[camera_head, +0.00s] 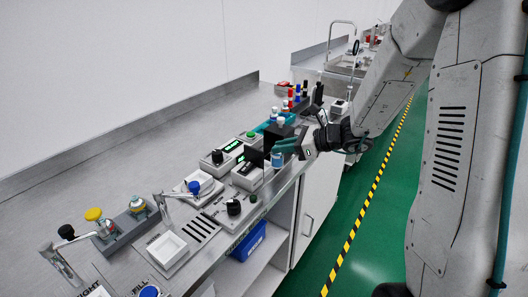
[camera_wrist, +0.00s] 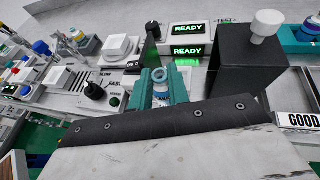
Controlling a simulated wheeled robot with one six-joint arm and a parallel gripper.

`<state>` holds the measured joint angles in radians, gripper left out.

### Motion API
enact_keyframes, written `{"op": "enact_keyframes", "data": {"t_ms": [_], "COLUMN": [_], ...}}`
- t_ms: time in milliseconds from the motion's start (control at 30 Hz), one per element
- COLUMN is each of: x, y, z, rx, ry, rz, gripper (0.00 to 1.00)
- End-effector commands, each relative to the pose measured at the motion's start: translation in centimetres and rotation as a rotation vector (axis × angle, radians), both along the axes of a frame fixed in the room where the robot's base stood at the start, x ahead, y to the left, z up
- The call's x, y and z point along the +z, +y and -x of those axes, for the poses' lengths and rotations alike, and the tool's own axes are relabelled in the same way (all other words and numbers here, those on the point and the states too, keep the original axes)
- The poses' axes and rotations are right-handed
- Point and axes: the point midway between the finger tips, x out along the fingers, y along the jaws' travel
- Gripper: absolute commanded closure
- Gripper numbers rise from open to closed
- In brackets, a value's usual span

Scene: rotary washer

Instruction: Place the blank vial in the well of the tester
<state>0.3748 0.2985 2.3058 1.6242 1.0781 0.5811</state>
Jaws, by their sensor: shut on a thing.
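My gripper (camera_wrist: 163,90) has teal fingers shut on a small vial (camera_wrist: 160,76) with a pale blue rim and a blue and white band. In the head view, my gripper (camera_head: 287,146) holds the vial (camera_head: 277,159) at the counter's front edge, beside a grey tester-like unit (camera_head: 246,176) with a green display. In the wrist view, two green displays (camera_wrist: 187,51) read READY, just beyond the fingers. A dark upright panel (camera_head: 254,156) stands at the unit. I cannot see the well or read the vial's label.
A tall black block (camera_wrist: 245,75) with a white-topped item (camera_wrist: 267,24) stands close right of my fingers in the wrist view. A GOOD label (camera_wrist: 301,121) is further right. A dial panel (camera_head: 231,208) lies left along the crowded counter. The green floor (camera_head: 340,215) is clear.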

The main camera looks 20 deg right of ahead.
Motion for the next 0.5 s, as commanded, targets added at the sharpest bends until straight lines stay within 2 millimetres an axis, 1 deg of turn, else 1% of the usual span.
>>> {"op": "enact_keyframes", "data": {"t_ms": [33, 100, 200, 333, 433, 500], "x": [-0.2, -0.3, -0.5, -0.6, -0.9, -1.6], "y": [0.9, 1.8, 2.8, 3.6, 3.6, 3.6], "z": [-1.2, -2.7, -4.3, -5.4, -5.6, -5.6], "rx": [0.007, 0.006, 0.004, 0.004, 0.003, 0.002], "ry": [0.0, -0.001, -0.001, 0.0, 0.001, 0.002], "rz": [0.001, 0.001, 0.0, 0.0, -0.001, -0.001], "gripper": [1.0, 1.0, 1.0, 1.0, 1.0, 1.0]}}
